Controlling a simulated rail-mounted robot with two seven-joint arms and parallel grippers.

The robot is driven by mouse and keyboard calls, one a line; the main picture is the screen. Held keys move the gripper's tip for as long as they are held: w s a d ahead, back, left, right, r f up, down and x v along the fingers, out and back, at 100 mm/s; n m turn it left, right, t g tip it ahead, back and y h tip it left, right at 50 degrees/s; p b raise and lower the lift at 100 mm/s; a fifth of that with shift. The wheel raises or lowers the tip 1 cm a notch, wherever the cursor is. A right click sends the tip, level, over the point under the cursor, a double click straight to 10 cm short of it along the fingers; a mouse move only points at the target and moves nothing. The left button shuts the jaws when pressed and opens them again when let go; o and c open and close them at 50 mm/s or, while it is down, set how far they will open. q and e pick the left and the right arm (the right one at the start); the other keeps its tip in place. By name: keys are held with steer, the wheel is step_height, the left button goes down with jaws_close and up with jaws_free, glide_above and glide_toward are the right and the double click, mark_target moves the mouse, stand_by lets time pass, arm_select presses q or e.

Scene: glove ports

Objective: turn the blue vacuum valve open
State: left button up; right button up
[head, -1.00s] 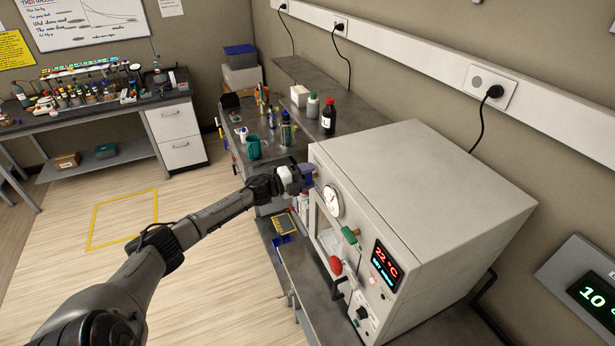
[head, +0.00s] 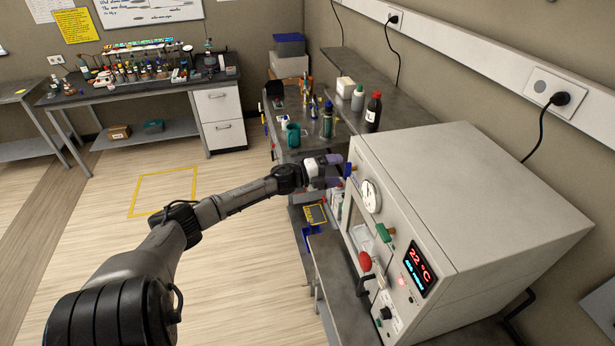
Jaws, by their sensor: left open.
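The blue vacuum valve (head: 348,170) is a small blue handle at the far upper front edge of the pale grey oven (head: 470,200). My left gripper (head: 335,170) is open, with its purple-tipped fingers pointing at the valve from the left. The fingertips are very close to the valve; I cannot tell whether they touch it. A green handle (head: 384,232) and a red handle (head: 365,262) sit lower on the same front. My right gripper is not in view.
Bottles, including a dark one with a red cap (head: 374,112), stand on the bench behind my gripper. The floor to the left is open.

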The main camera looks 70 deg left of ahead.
arm_select(q)
steer(key=s+a, duration=0.1)
steer(key=s, duration=0.8)
steer(key=shift+s+a+b, duration=0.15)
steer(key=shift+s+b, duration=0.2)
steer(key=shift+b, duration=0.05)
stand_by(0.4)
